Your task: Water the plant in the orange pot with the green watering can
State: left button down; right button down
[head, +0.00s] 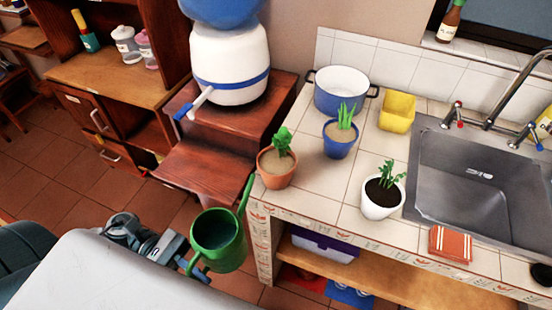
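The green watering can (222,258) is in the air over the floor, left of the counter's front corner. Its spout points up and to the right, with the tip a little left of the orange pot. My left gripper (193,265) is at the can's lower left side and appears shut on it; the can partly hides the fingers. The orange pot (277,172) stands upright on the tiled counter's left corner, with a green cactus-like plant (282,141) in pale soil. My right gripper is not in view.
A blue pot (340,149) and a white pot (381,208), both with plants, stand right of the orange pot. A sink (470,190) is at right, a water dispenser (230,60) at back left.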

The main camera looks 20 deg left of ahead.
aim_at(195, 261)
pick_arm(q)
notch_tip(195, 261, down, 4)
jog(key=b, duration=0.3)
jog(key=shift+b, duration=0.4)
jog(key=shift+w+r+n+p, duration=0.15)
jog(key=shift+r+n+p, duration=0.15)
jog(key=shift+r+p, duration=0.4)
jog(key=r+n+p, duration=0.1)
jog(key=r, duration=0.1)
jog(key=w+r+n+p, duration=0.1)
jog(key=r, duration=0.1)
jog(key=w+r+n+p, duration=0.1)
jog(key=r, duration=0.1)
jog(key=shift+d+r, duration=0.15)
jog(key=shift+r, duration=0.25)
jog(key=shift+w+d+r+n+p, duration=0.1)
jog(key=shift+w+r+n+p, duration=0.1)
jog(key=shift+w+r+n, duration=0.4)
jog(key=shift+w+d+r+n+p, duration=0.15)
jog(key=shift+w+r+n, duration=0.15)
jog(key=shift+r, duration=0.55)
jog(key=shift+w+a+r+n+p, duration=0.1)
jog(key=shift+w+r+n+p, duration=0.1)
jog(key=shift+w+r+n, duration=0.4)
jog(key=shift+d+r, duration=0.1)
jog(key=shift+r, duration=0.25)
